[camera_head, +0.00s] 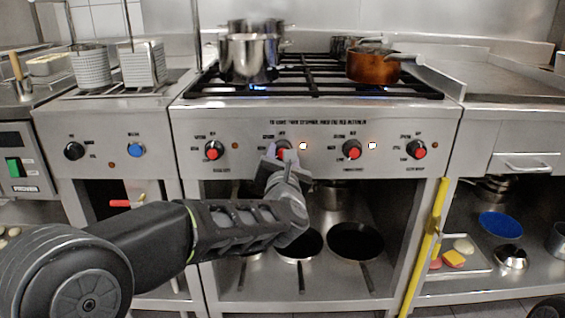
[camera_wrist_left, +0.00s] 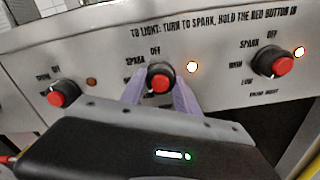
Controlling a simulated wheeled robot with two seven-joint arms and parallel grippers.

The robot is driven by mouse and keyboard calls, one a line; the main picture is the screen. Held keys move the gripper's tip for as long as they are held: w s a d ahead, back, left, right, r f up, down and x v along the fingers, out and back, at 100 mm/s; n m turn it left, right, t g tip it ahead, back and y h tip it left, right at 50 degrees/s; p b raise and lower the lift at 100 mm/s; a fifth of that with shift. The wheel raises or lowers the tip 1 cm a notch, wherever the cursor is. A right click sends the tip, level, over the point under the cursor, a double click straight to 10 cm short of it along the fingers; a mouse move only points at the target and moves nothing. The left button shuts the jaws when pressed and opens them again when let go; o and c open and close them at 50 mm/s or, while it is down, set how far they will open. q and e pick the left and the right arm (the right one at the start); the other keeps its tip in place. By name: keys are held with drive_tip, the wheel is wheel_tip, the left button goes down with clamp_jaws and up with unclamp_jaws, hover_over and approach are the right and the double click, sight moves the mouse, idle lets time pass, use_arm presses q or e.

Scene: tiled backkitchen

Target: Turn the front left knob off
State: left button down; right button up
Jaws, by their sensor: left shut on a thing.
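The stove's front panel (camera_head: 325,131) has a row of black knobs with red centres. My left gripper (camera_head: 281,157) reaches the second knob from the left and mostly hides it in the head view. In the left wrist view, the gripper's purple fingers (camera_wrist_left: 160,92) are shut on this knob (camera_wrist_left: 160,77), one on each side. Its red button faces me, and the lamp (camera_wrist_left: 192,66) beside it is lit. The label under it is hidden. The knob to its left (camera_wrist_left: 63,92) has a dark lamp. The knob to its right (camera_wrist_left: 272,61) has a lit lamp.
A steel pot (camera_head: 248,60) and a copper pan (camera_head: 372,67) stand on the burners, with small blue flames below. Several pans sit on the shelf under my left arm. A yellow bar (camera_head: 425,250) stands at the shelf's right. Free space lies before the right-hand knobs.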

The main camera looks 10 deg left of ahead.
use_arm(q)
drive_tip(key=shift+m+p, duration=5.05)
drive_tip(key=shift+m, duration=7.35)
use_arm(e)
wheel_tip(320, 180, up, 10)
drive_tip(key=s+a, duration=0.1)
drive_tip(key=s, duration=0.1)
drive_tip(key=shift+r+g, duration=0.2)
drive_tip(key=shift+g, duration=0.1)
use_arm(q)
drive_tip(key=c, duration=0.9)
unclamp_jaws()
drive_tip(key=shift+r, duration=0.1)
